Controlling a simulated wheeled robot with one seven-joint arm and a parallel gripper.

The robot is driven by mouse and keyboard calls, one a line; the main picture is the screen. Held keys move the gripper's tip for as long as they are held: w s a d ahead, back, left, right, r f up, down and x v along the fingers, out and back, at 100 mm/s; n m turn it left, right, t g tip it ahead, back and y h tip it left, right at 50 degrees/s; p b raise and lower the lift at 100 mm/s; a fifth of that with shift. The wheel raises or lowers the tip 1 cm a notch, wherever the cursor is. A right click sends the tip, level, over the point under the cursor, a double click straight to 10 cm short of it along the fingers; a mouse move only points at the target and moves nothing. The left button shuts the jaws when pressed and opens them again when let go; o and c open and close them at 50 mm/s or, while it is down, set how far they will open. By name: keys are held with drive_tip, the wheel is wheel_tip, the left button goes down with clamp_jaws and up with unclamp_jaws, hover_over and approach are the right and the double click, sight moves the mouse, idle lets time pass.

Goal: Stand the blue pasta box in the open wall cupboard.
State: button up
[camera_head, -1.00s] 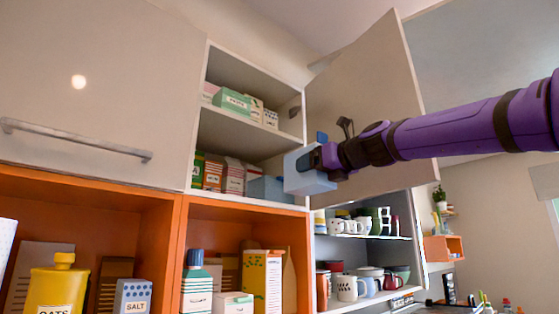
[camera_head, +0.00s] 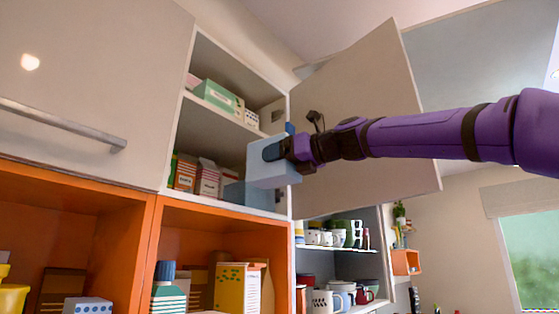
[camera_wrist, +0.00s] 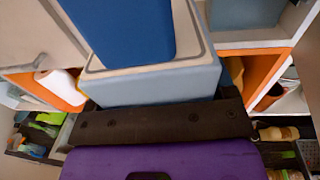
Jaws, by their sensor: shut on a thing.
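My gripper (camera_head: 282,142) has dark blue fingers and is shut on the pale blue pasta box (camera_head: 264,174). It holds the box in front of the right part of the open wall cupboard (camera_head: 222,131), above its bottom board. How deep the box is inside cannot be told. In the wrist view one dark blue finger (camera_wrist: 120,30) covers part of the pasta box's cream face, and its pale blue side (camera_wrist: 155,88) faces me. The box's far side is hidden.
Several cartons (camera_head: 197,177) and a grey-blue box (camera_head: 247,196) stand on the cupboard's lower level, the latter behind my held box. A green box (camera_head: 214,96) lies on the upper shelf. The raised door (camera_head: 365,90) is right behind my arm. Orange compartments (camera_head: 105,200) are below.

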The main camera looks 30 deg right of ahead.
drive_tip(key=shift+s+d, duration=0.1)
drive_tip(key=shift+w+d+f+x, duration=0.1)
drive_tip(key=shift+d+x, duration=0.15)
drive_tip(key=shift+x, duration=2.5)
drive_tip(key=shift+w+d+f+x, duration=0.15)
drive_tip(key=shift+d+x, duration=0.05)
drive_tip(key=shift+x, duration=2.6)
drive_tip(key=shift+w+d+f+x, duration=0.1)
drive_tip(key=shift+d+x, duration=0.15)
drive_tip(key=shift+x, duration=2.5)
drive_tip(key=shift+d+f+x, duration=0.1)
drive_tip(key=shift+f+x, duration=0.05)
drive_tip(key=shift+x, duration=0.75)
drive_tip(key=shift+d+f+x, duration=0.1)
drive_tip(key=shift+x, duration=0.75)
drive_tip(key=shift+d+f+x, duration=0.1)
drive_tip(key=shift+f+x, duration=0.05)
drive_tip(key=shift+x, duration=0.75)
drive_tip(key=shift+w, duration=0.15)
drive_tip(key=shift+f, duration=0.6)
drive_tip(key=o, duration=1.3)
drive_tip(key=shift+a, duration=0.1)
drive_tip(key=shift+c, duration=0.2)
drive_tip(key=shift+v, duration=7)
